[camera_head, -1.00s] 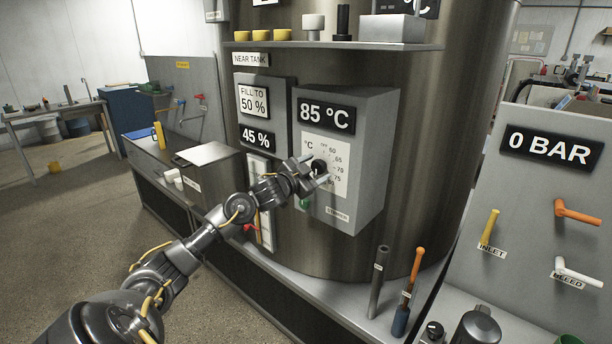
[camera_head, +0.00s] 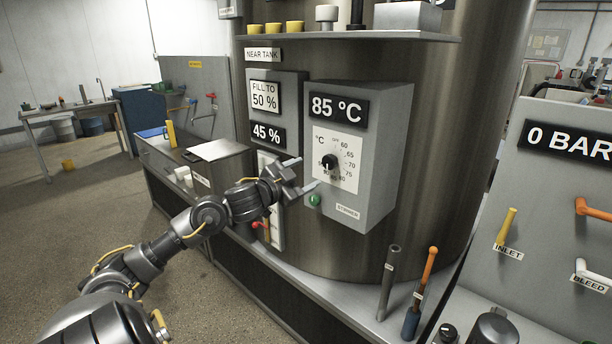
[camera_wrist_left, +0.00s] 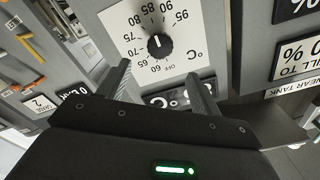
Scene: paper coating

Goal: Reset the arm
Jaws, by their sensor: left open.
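My left gripper (camera_head: 300,175) is open and empty. It stands in front of the grey control box (camera_head: 385,150), a little left of and below its black temperature knob (camera_head: 329,162), and apart from it. In the left wrist view the knob (camera_wrist_left: 159,46) shows beyond and between the two fingers (camera_wrist_left: 160,85), on a white dial marked in °C. The display above the dial reads 85 °C (camera_head: 338,107). A green button (camera_head: 315,200) sits below the dial. My right gripper is not in view.
The tank's shelf (camera_head: 350,37) holds yellow cups and a grey box above. A red-handled valve (camera_head: 257,225) is just below my left wrist. A dark rod (camera_head: 388,285) and an orange-handled tool (camera_head: 428,270) stand on the ledge. The right panel has inlet (camera_head: 507,225) and bleed levers.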

